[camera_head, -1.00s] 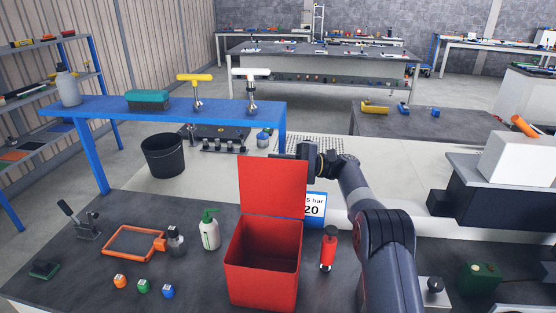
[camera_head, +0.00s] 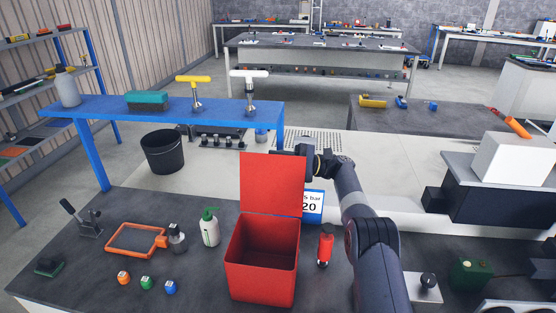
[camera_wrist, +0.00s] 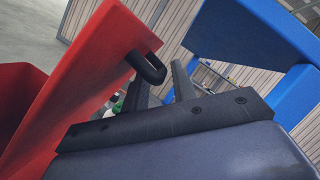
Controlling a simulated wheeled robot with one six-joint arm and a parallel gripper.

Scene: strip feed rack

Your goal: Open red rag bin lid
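The red rag bin (camera_head: 262,268) stands on the dark front bench, its top open and its inside showing empty. Its red lid (camera_head: 272,184) stands about upright at the back edge of the bin. In the wrist view the lid (camera_wrist: 85,75) slants across the left, with a black handle (camera_wrist: 148,67) on its face. My gripper (camera_wrist: 164,82) is beside the handle, its two dark fingers apart with a gap between them. I cannot tell whether a finger touches the handle. In the head view my gripper is mostly hidden behind the lid.
A red extinguisher-like bottle (camera_head: 326,246) and a blue-white sign (camera_head: 312,207) stand right of the bin. A green-topped spray bottle (camera_head: 210,228) and an orange frame (camera_head: 136,240) are left. A blue shelf (camera_head: 225,112) rises behind; in the wrist view it (camera_wrist: 265,35) is close.

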